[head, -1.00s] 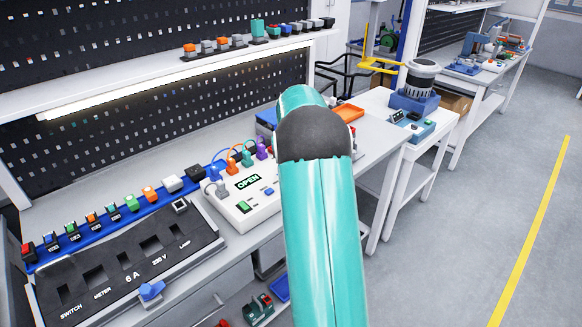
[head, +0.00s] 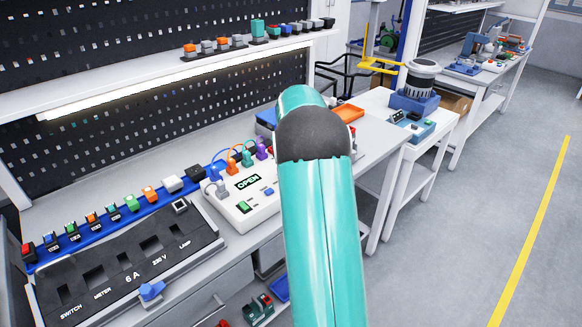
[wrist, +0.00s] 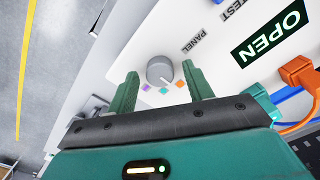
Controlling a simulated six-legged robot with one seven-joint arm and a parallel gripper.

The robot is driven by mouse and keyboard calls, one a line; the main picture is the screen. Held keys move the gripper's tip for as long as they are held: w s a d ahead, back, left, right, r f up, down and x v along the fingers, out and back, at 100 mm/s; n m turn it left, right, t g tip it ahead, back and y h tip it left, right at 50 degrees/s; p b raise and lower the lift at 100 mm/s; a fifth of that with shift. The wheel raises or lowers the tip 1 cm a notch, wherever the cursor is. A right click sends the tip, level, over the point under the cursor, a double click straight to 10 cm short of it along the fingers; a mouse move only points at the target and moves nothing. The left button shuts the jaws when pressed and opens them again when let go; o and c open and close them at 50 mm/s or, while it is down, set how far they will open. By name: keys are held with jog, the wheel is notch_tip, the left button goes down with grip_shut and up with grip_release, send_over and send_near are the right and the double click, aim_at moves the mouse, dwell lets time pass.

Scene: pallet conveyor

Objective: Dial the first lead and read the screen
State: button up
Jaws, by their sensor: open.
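The screen also shows in the wrist view (wrist: 270,36). A round grey dial (wrist: 160,70) is on the tester's panel in the wrist view, with small coloured marks around its lower side. My gripper (wrist: 160,82) is open, with its green fingers on either side of the dial. I cannot tell whether they touch it. Coloured leads plug in along the tester's back edge, among them an orange lead (wrist: 298,72). In the head view my arm hides the tester's right part and my gripper.
A dark panel (head: 125,265) with labelled slots lies left of the tester. A blue rail (head: 95,226) with several coloured modules runs behind it. An orange tray (head: 349,113) sits farther right on the bench. The floor at right is clear.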

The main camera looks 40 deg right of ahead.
notch_tip(320, 180, up, 14)
jog(key=shift+f, duration=0.15)
dwell(0.7)
jog(key=s+a+r+n+t, duration=0.1)
jog(key=s+a+r, duration=0.15)
jog(key=a, duration=0.45)
jog(key=s+a+r+n+t, duration=0.1)
jog(key=s+a+r, duration=0.15)
jog(key=a, duration=0.45)
jog(key=s+a+r+n+t, duration=0.1)
jog(key=s+a+r, duration=0.15)
jog(key=a, duration=0.45)
jog(key=s+a+f+n+t, duration=0.1)
jog(key=s+a+f, duration=0.3)
jog(key=s+a, duration=0.3)
jog(key=s+a+f+n+t, duration=0.1)
jog(key=s+a+f, duration=0.3)
jog(key=s+a, duration=0.4)
jog(key=shift+s+a+n+t, duration=0.3)
jog(key=shift+s+n, duration=0.5)
jog(key=shift+s, duration=0.4)
jog(key=shift+d, duration=0.15)
